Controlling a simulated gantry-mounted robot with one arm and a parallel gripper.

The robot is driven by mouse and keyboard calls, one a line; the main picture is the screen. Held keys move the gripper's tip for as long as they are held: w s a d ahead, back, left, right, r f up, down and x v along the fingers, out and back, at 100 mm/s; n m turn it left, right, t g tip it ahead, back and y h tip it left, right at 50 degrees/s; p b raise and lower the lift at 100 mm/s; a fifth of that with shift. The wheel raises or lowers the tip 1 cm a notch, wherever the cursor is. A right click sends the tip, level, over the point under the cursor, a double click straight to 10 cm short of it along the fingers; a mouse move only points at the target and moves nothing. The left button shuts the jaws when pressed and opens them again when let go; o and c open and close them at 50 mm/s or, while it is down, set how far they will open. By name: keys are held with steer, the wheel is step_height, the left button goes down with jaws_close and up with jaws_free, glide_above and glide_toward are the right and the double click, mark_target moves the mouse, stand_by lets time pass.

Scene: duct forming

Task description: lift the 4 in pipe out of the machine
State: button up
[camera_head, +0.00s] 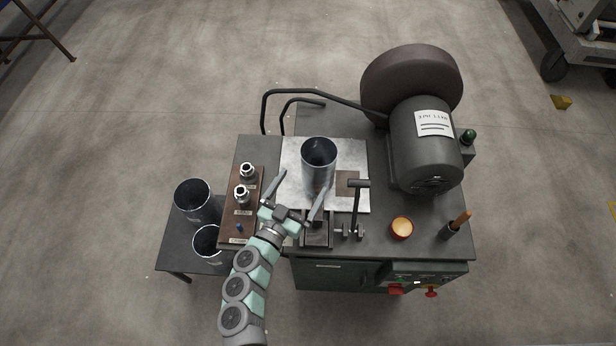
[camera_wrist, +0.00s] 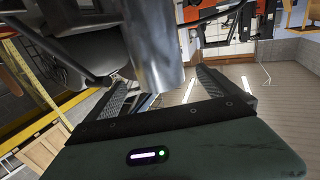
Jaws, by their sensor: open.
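A grey metal pipe (camera_head: 318,165) stands upright on the bright metal plate (camera_head: 291,150) of the machine, its open end up. My gripper (camera_head: 300,190) is open in front of the pipe, with its fingers spread to either side at the near side of the pipe. In the wrist view the pipe (camera_wrist: 155,62) reaches in between the two fingers of my gripper (camera_wrist: 170,85). I cannot tell whether the fingers touch the pipe. The pipe's lower end is partly hidden in the head view.
A lever (camera_head: 357,205) stands right of the gripper. A large motor (camera_head: 425,150) stands at the right, with an orange bowl (camera_head: 402,228) in front of it. A brown board (camera_head: 256,212) with metal fittings lies left. Two more pipes (camera_head: 196,208) (camera_head: 207,243) stand on a low side table (camera_head: 178,262).

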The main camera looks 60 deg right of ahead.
glide_toward(326, 147)
steer(key=d, duration=0.5)
steer(key=shift+d+r, duration=0.1)
steer(key=shift+r, duration=0.05)
steer(key=shift+c, duration=0.6)
steer(key=c, duration=1.8)
steer(key=shift+o, duration=0.2)
